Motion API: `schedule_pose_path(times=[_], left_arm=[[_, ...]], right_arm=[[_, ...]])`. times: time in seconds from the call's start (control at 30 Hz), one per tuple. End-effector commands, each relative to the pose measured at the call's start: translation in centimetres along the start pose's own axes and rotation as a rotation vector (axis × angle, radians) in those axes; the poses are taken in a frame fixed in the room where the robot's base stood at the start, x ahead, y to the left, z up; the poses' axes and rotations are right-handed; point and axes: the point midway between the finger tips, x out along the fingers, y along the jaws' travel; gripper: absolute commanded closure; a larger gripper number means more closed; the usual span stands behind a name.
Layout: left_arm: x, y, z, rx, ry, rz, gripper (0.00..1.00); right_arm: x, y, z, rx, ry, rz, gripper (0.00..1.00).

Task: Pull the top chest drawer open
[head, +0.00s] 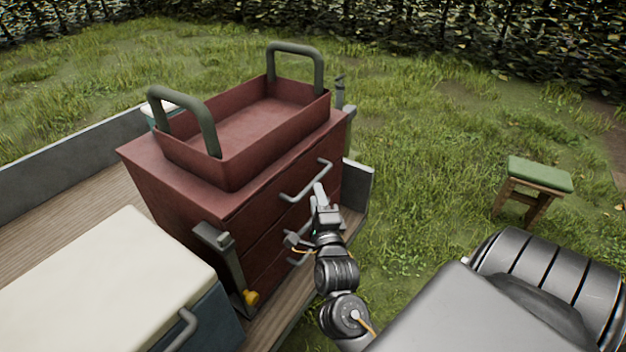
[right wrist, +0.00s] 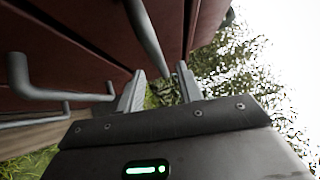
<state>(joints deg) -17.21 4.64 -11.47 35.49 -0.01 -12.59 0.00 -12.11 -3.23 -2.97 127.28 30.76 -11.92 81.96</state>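The dark red chest (head: 185,200) stands on a wooden trailer bed in the head view, its drawer fronts facing right. The top drawer's grey bar handle (head: 303,184) sticks out near the chest's top edge; the top drawer looks shut. My right gripper (head: 320,190) is right at this handle, close to its right half. In the right wrist view the two fingers (right wrist: 160,88) are apart, and a grey handle bar (right wrist: 146,36) runs down toward the gap between them. Contact cannot be told. My left gripper is not in view.
A red tray with two green handles (head: 255,125) sits on the chest. A cream-lidded box (head: 105,270) stands at front left. A lower drawer handle (head: 299,260) lies below my gripper. A green-topped stool (head: 540,174) stands on the grass at right.

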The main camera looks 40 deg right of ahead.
Motion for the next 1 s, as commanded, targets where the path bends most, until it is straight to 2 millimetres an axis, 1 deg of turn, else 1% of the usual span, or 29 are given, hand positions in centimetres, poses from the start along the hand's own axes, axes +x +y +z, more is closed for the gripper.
schedule_pose_path(times=[0.03, 0.1, 0.2, 0.3, 0.43, 0.7, 0.77, 0.9, 1.0], left_arm=[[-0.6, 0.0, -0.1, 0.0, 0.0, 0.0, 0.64], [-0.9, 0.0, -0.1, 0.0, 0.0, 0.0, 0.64], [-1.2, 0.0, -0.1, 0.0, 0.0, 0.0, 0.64], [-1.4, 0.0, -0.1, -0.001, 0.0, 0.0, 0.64], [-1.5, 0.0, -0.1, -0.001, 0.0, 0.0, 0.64], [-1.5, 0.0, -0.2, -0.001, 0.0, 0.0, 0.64], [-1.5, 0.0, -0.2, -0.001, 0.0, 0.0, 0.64], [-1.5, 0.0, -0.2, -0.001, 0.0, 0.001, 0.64], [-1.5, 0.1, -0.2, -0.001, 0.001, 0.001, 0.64]], right_arm=[[1.1, -0.3, 0.1, -0.003, -0.001, -0.001, 0.64], [2.3, -0.3, 0.0, -0.003, -0.001, -0.001, 0.64], [3.7, -0.2, 0.1, -0.002, -0.001, 0.001, 0.64], [4.6, -0.1, 0.1, -0.003, -0.001, 0.001, 0.64], [5.3, 0.0, 0.0, 0.0, -0.001, 0.002, 0.64], [5.4, 0.1, 0.0, -0.001, -0.001, 0.002, 0.64], [5.3, 0.1, 0.0, -0.001, -0.001, 0.002, 0.7], [5.3, 0.1, 0.0, -0.001, -0.001, 0.002, 0.89], [5.3, 0.1, 0.0, -0.001, -0.001, 0.002, 1.0]])
